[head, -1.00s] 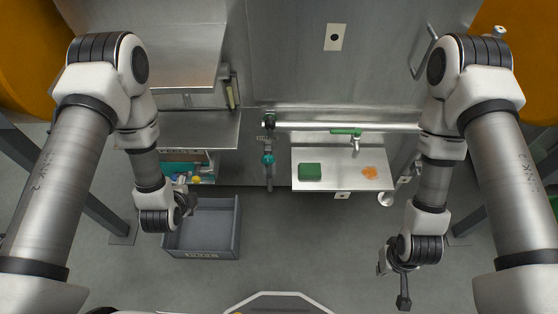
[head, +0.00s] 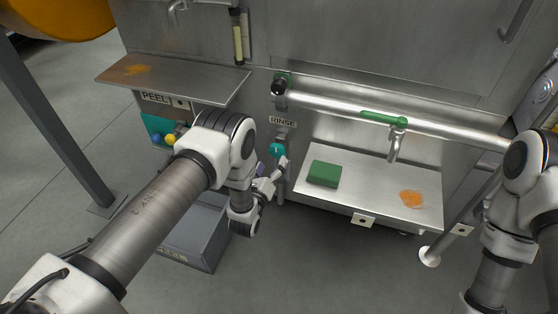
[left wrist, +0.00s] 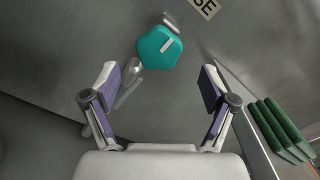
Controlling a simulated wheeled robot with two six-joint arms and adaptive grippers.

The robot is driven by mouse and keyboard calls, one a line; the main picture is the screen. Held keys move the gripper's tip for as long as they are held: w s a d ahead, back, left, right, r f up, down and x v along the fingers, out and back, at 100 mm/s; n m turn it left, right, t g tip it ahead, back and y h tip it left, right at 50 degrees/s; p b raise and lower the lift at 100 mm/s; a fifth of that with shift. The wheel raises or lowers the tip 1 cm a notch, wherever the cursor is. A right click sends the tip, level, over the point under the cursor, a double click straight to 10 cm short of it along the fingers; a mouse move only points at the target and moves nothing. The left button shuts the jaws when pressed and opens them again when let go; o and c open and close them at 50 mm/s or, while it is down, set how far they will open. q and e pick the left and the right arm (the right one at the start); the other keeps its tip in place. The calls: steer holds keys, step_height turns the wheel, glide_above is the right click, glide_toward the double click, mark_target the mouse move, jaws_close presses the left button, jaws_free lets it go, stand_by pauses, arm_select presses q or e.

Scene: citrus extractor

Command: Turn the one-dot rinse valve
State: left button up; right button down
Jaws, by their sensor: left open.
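A teal knob (head: 277,150) sits on the steel front under a RINSE label (head: 283,120). In the left wrist view the teal knob (left wrist: 158,52) is many-sided, with a pale bar mark on its face; I cannot make out a dot on it. My left gripper (head: 274,180) is just below the knob in the head view. In the left wrist view its fingers (left wrist: 158,85) are spread and empty, with the knob beyond the gap between them, apart from both. My right arm shows at the right edge of the head view, but its gripper is out of frame.
A steel tray (head: 345,202) right of the knob holds a green block (head: 323,174) and orange scraps (head: 411,199). A green lever (head: 383,118) sits on the pipe (head: 340,107) above. A grey crate (head: 203,238) stands on the floor, partly behind my left arm.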

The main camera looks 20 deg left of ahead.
mark_target(276, 153)
arm_select(q)
steer(key=w+b, duration=0.1)
steer(key=w, duration=0.4)
steer(key=shift+f+b, duration=0.15)
steer(key=shift+b, duration=0.2)
steer(key=shift+w, duration=0.35)
steer(key=shift+c, duration=0.3)
steer(key=c, duration=1.1)
